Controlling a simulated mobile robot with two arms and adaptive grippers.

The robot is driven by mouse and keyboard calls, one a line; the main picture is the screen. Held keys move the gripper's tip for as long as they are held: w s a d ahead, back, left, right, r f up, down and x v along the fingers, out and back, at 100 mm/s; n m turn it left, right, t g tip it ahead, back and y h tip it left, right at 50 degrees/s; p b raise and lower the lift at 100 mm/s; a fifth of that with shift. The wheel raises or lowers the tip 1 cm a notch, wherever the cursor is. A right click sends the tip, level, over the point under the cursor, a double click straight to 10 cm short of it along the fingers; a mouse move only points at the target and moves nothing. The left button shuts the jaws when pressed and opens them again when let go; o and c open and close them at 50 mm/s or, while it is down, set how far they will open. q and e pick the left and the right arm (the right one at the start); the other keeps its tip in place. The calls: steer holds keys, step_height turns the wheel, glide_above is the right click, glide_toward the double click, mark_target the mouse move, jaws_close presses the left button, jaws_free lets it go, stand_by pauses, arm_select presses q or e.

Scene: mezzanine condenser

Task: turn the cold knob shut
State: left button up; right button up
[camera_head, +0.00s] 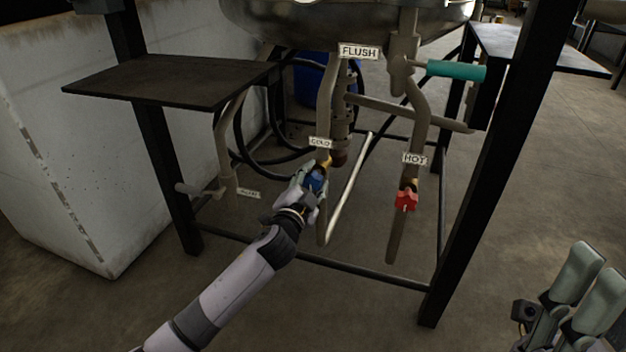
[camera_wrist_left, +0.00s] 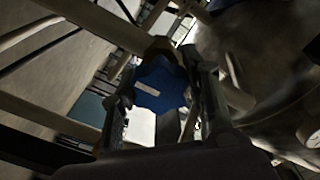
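The cold knob (camera_head: 316,181) is a blue, lobed handle on a pipe below the COLD label (camera_head: 320,142). It also shows in the left wrist view (camera_wrist_left: 160,84), with a small pale mark on its face. My left gripper (camera_head: 311,182) reaches up to it from below left. In the left wrist view its two fingers (camera_wrist_left: 160,90) lie along both sides of the knob, close against it. The fingers partly hide the knob in the head view. My right gripper (camera_head: 590,280) is at the lower right, away from the pipes; its finger gap is hard to judge.
The red hot knob (camera_head: 405,199) hangs on the pipe to the right under the HOT label (camera_head: 414,159). A teal flush lever (camera_head: 455,70) is above it. Black frame legs, a dark shelf (camera_head: 170,80) and a lower crossbar surround the pipes.

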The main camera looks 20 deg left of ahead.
arm_select(q)
steer(key=o, duration=0.4)
steer(key=s, duration=1.2)
steer(key=shift+a, duration=0.2)
